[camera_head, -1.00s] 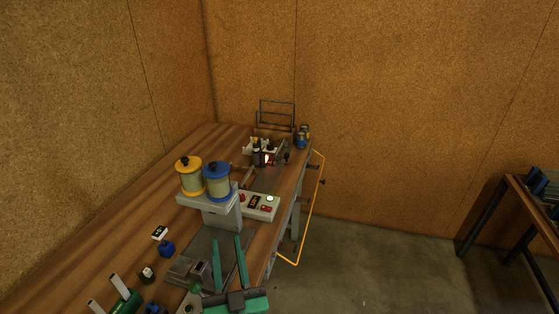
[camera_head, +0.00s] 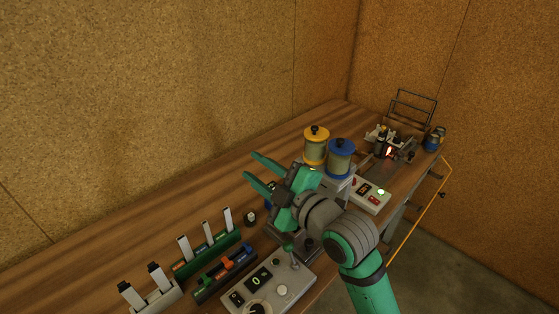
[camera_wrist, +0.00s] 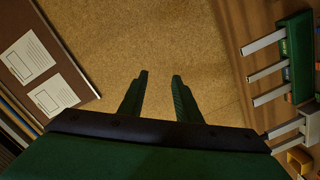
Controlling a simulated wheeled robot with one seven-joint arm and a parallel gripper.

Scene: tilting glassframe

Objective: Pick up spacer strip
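My gripper (camera_head: 252,167) is open and empty, raised over the bench with its fingers pointing toward the back wall. In the wrist view its two fingers (camera_wrist: 160,76) stand apart with only the board wall between them. A green rack (camera_head: 213,255) holds several upright pale strips (camera_head: 207,232), which look like the spacer strips. They also show at the right of the wrist view (camera_wrist: 268,71). A grey holder (camera_head: 165,300) in front of it holds two more pale strips (camera_head: 158,277). My gripper is apart from all of them.
A dark rack with coloured clips (camera_head: 226,268) and a control box with a lever (camera_head: 268,285) stand beside the green rack. Yellow-lidded (camera_head: 316,147) and blue-lidded (camera_head: 341,158) canisters stand behind my arm. The bench (camera_head: 120,240) behind the racks is clear.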

